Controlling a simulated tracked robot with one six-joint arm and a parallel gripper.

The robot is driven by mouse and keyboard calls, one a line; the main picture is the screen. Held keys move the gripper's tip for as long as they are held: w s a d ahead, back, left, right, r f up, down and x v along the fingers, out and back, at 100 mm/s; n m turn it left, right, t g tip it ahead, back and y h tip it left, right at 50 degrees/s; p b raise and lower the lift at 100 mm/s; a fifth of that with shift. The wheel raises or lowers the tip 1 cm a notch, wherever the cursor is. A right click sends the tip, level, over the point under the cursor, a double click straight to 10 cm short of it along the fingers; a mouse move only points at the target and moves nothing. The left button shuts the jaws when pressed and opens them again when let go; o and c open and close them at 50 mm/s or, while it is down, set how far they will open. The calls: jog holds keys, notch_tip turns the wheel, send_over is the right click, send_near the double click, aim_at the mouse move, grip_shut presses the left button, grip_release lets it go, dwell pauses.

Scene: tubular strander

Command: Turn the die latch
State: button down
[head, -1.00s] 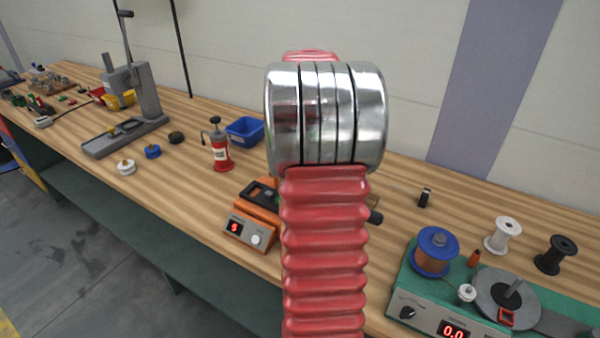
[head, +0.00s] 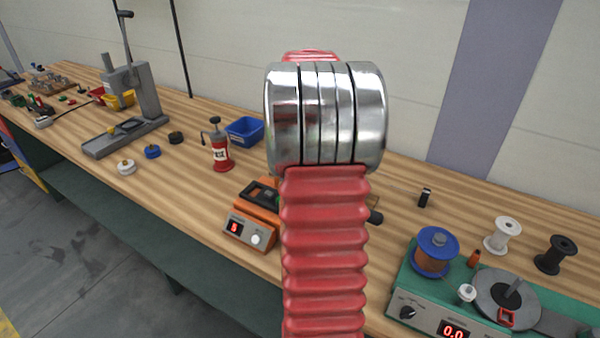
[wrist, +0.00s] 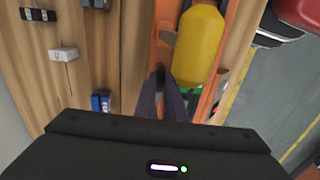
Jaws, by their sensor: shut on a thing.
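In the wrist view, the two dark fingers of my gripper (wrist: 160,98) reach down beside an orange frame (wrist: 160,32). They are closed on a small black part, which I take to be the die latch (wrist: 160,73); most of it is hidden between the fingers. A yellow cylinder (wrist: 198,45) lies in the orange frame, just right of the fingertips, with a green part (wrist: 190,89) below it. In the head view my own arm fills the middle, and it hides my gripper and the latch.
In the wrist view, a black block (wrist: 40,14), a white block (wrist: 62,53) and a blue block (wrist: 101,102) stand at left. In the head view, an orange unit (head: 252,215) is left of my arm, and a green winder (head: 420,290) is at right.

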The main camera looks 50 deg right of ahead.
jog(key=c, duration=1.8)
grip_release()
jog(key=shift+c, duration=0.2)
notch_tip(320, 180, up, 14)
jog(key=shift+f, duration=0.15)
